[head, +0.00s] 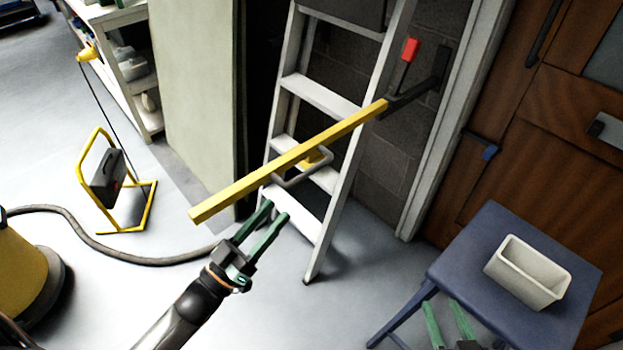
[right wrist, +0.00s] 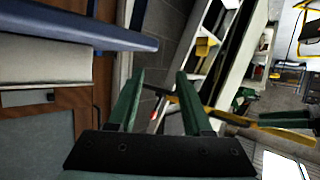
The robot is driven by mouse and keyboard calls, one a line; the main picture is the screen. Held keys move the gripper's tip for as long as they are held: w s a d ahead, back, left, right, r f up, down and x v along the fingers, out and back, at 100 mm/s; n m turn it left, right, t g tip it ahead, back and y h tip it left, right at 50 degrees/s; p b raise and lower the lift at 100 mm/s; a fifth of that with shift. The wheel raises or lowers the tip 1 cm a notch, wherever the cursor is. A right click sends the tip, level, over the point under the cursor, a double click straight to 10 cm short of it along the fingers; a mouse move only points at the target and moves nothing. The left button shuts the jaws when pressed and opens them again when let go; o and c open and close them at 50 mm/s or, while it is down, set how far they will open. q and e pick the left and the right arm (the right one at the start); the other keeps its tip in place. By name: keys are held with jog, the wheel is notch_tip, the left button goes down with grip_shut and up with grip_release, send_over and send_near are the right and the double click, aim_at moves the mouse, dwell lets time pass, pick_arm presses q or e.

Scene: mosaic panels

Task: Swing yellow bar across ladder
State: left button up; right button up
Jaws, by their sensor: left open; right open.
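The yellow bar (head: 255,180) runs from a black bracket (head: 412,94) on the block wall and slants across the front of the ladder (head: 345,185) in the head view, its free end at the lower left. My right gripper (head: 442,304) is open and empty beside the blue table, partly cut off by the frame. In the right wrist view, its fingers (right wrist: 158,85) are spread with nothing between them.
A blue table (head: 480,240) with a white bin (head: 527,272) stands at right, by a wooden door (head: 540,120). A red-tipped piece (head: 408,50) sits above the bracket. A yellow stand (head: 125,185), a hose (head: 110,245) and a yellow machine (head: 20,270) are at left.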

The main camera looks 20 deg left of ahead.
aim_at(312, 168)
pick_arm(q)
jog(key=x, duration=1)
jog(key=shift+w+d+r, duration=0.1)
jog(key=shift+w, duration=0.15)
jog(key=shift+b+x, duration=0.3)
jog(key=shift+x, duration=0.5)
pick_arm(e)
jog(key=shift+t, duration=0.8)
jog(key=shift+w+r, duration=0.25)
jog(key=shift+r, duration=0.4)
jog(key=shift+w+r, duration=0.2)
jog(key=shift+r, duration=0.4)
jog(key=shift+w+r, duration=0.25)
jog(key=shift+r, duration=0.4)
pick_arm(q)
grip_shut()
